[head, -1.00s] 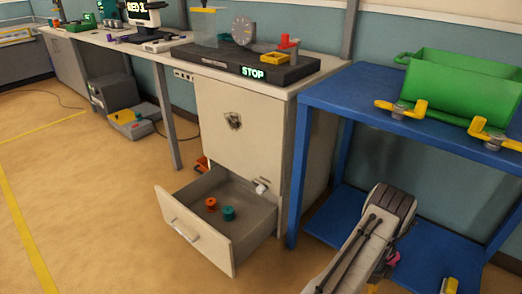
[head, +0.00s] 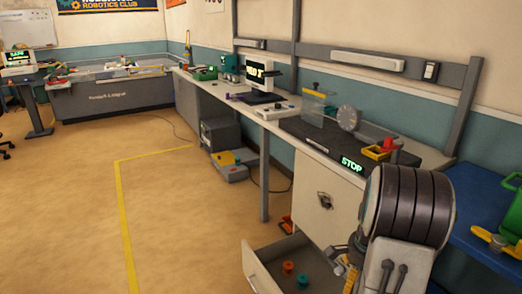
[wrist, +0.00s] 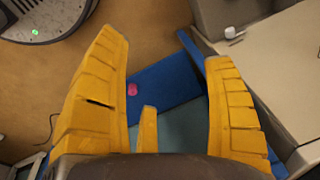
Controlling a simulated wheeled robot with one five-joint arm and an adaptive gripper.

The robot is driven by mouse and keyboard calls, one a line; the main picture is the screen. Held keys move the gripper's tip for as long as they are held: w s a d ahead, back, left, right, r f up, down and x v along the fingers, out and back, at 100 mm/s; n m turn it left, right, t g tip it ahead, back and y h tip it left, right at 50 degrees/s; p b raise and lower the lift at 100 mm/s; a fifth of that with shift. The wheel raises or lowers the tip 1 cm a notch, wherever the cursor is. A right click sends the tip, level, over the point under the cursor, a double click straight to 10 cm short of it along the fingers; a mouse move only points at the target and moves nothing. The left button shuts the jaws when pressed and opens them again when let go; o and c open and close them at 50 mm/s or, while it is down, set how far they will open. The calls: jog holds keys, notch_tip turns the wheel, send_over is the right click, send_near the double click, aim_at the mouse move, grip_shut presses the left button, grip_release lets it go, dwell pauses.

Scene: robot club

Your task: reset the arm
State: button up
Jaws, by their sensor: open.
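My gripper (wrist: 166,48) is open in the wrist view, its two yellow fingers spread wide with nothing between the tips. It points down over the floor and a blue shelf (wrist: 165,78). In the head view my arm rises at the lower right, in front of the workbench end. It hides part of the cabinet and the blue rack. Where the gripper's tips are in the head view I cannot tell.
An open drawer (head: 262,270) holds an orange spool (head: 288,267) and a teal spool (head: 302,280). A small pink object (wrist: 132,89) lies on the blue shelf. The left floor (head: 70,200) is clear.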

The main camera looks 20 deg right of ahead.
jog(key=s+a+r+n+t+p, duration=0.25)
jog(key=a+r+n+p, duration=1)
jog(key=a+r, duration=1.05)
jog(key=s+a+r+n+y+p, duration=0.1)
jog(key=s+a+r+n+p, duration=0.3)
jog(key=s+a+r+n, duration=0.2)
jog(key=shift+s+r+n+p, duration=0.35)
jog(key=shift+s+r+n, duration=0.2)
jog(key=shift+r, duration=0.2)
jog(key=shift+w+d, duration=0.1)
jog(key=shift+c, duration=0.4)
